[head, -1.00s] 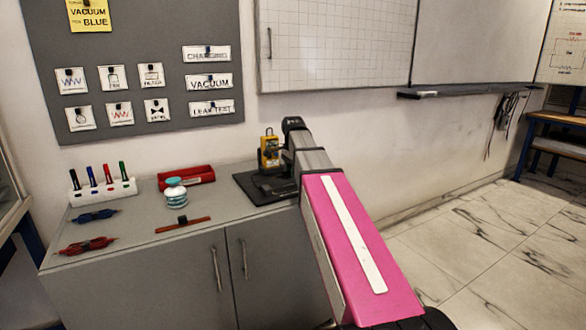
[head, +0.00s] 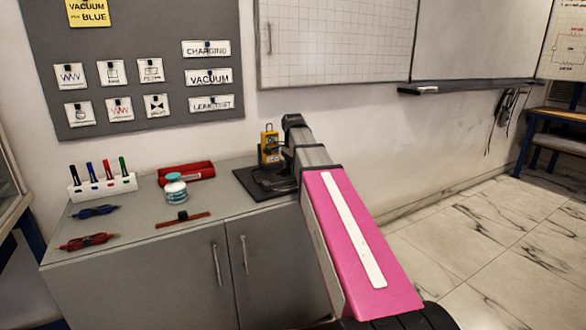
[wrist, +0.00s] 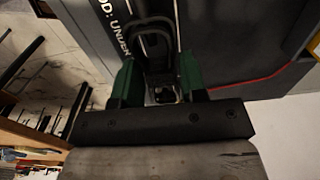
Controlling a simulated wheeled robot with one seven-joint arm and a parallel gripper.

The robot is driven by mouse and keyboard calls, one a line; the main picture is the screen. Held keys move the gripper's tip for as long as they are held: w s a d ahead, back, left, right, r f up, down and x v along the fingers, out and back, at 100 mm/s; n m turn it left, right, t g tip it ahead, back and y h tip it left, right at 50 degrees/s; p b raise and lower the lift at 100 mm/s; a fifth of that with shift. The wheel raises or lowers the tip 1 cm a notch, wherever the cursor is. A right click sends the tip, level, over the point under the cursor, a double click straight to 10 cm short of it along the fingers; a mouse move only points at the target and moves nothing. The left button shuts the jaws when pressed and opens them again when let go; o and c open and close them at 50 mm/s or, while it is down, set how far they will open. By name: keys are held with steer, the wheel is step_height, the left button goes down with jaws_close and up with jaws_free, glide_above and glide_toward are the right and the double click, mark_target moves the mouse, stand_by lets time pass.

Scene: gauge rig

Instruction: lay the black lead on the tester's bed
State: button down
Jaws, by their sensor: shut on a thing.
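The yellow tester (head: 269,147) stands at the back of its dark flat bed (head: 246,183), on the right end of the cabinet top. My arm reaches over the bed, and my gripper is mostly hidden behind it in the head view. In the wrist view my gripper (wrist: 158,84) has green fingers shut on the black lead (wrist: 153,24), whose dark loop shows between and beyond the fingertips. A dark grey surface with printed lettering lies close behind the loop. I cannot tell whether the lead touches it.
Left on the cabinet top are a blue lead (head: 96,211), a red lead (head: 88,241), a marker holder (head: 103,189), a white-and-teal jar (head: 175,188), a red case (head: 187,172) and a brown strip (head: 182,220). The wall rises close behind.

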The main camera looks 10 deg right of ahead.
mark_target(293, 182)
steer(key=shift+f, duration=1.85)
steer(key=shift+c, duration=0.6)
jaws_free()
steer(key=shift+r, duration=4)
